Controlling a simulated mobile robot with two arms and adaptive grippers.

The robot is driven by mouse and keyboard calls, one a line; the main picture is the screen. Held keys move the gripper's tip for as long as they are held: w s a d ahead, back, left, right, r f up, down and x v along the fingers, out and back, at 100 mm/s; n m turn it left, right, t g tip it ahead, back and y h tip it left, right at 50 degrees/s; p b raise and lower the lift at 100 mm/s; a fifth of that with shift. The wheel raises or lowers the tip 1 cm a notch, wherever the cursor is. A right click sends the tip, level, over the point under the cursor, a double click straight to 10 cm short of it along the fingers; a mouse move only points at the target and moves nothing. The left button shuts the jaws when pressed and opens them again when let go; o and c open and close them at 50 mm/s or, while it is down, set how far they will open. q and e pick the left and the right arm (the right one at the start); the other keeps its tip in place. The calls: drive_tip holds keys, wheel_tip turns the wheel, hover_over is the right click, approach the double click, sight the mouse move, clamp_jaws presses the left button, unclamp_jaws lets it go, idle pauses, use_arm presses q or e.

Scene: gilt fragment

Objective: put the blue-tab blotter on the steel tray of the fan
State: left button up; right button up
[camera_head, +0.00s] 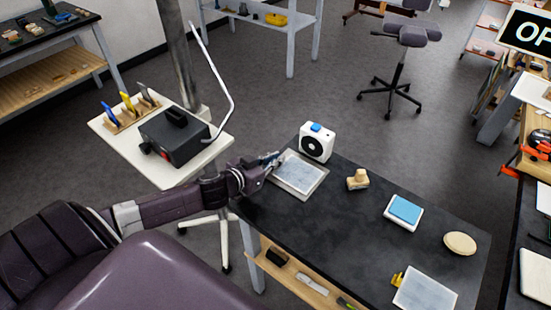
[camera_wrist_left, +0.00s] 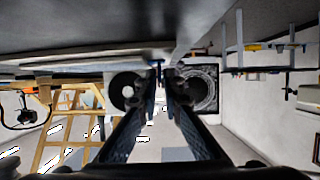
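The blue-tab blotter (camera_head: 301,172) is a pale sheet lying flat over the steel tray (camera_head: 310,194), in front of the white fan (camera_head: 316,147) at the table's far left corner. My left gripper (camera_head: 273,160) is at the blotter's left edge. In the left wrist view its fingertips (camera_wrist_left: 160,78) are close together around the small blue tab (camera_wrist_left: 158,67). Whether the blotter touches the tray all over is too small to tell. My right gripper is not in view.
A wooden-knobbed block (camera_head: 358,180), a blue pad on a white base (camera_head: 404,211), an oval tan piece (camera_head: 460,243) and a yellow-tab sheet (camera_head: 425,292) lie on the dark table (camera_head: 330,235). A white side table (camera_head: 200,172) with a dark box stands left.

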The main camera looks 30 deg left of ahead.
use_arm(q)
drive_tip(key=shift+o, duration=1.3)
drive_tip(key=shift+r, duration=0.2)
drive_tip(key=shift+s+r, duration=0.1)
drive_tip(key=shift+s, duration=0.45)
drive_tip(key=v, duration=0.9)
drive_tip(key=shift+s, duration=0.1)
drive_tip(key=shift+v, duration=0.85)
drive_tip(key=shift+r, duration=0.1)
